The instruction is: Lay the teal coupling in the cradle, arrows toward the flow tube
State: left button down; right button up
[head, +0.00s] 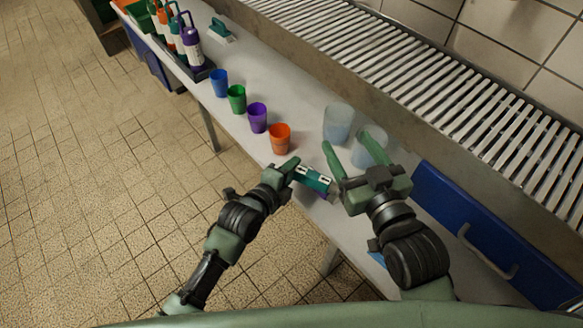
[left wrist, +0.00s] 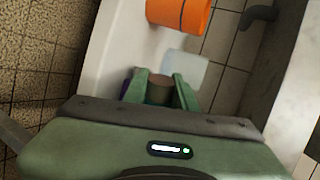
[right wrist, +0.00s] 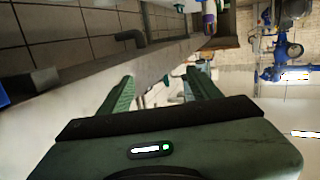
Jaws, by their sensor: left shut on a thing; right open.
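The teal coupling (head: 315,181), with white arrow marks on its side, is held above the table's front edge in the head view. My left gripper (head: 293,170) is shut on its left end. In the left wrist view, a dull cylinder end (left wrist: 160,89) shows between the fingers of my left gripper (left wrist: 162,88). My right gripper (head: 350,150) is open, just right of the coupling, and its fingers point toward the clear cups. In the right wrist view, nothing shows gripped between its fingers (right wrist: 160,90). I cannot make out the cradle or the flow tube.
Blue (head: 219,83), green (head: 237,99), purple (head: 257,117) and orange (head: 280,138) cups stand in a row. Clear cups (head: 338,122) stand near my right gripper. A rack of bottles (head: 190,45) is far left. A blue panel with a handle (head: 450,205) is at right.

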pick_arm(q)
jog(key=shift+f, duration=0.25)
jog(key=c, duration=1.1)
grip_release()
jog(key=shift+c, duration=0.2)
pick_arm(e)
jog(key=shift+a+r, duration=0.1)
jog(key=shift+r, duration=0.25)
jog(key=shift+w+r+t, duration=0.1)
jog(key=shift+t, duration=0.2)
pick_arm(q)
jog(key=shift+r, duration=0.25)
jog(key=p+v, duration=0.4)
jog(key=v, duration=0.8)
jog(key=shift+r, duration=0.15)
pick_arm(e)
jog(key=s+d+f+g+h, duration=0.1)
jog(key=s+d+f+g, duration=0.1)
jog(key=s+f+g, duration=0.3)
jog(key=s+d+f+g+h, duration=0.2)
jog(key=s+d+f+g, duration=0.1)
jog(key=s+f+g, duration=0.3)
jog(key=shift+s+d+f+m, duration=0.3)
jog(key=shift+s+f, duration=0.75)
jog(key=shift+f, duration=0.85)
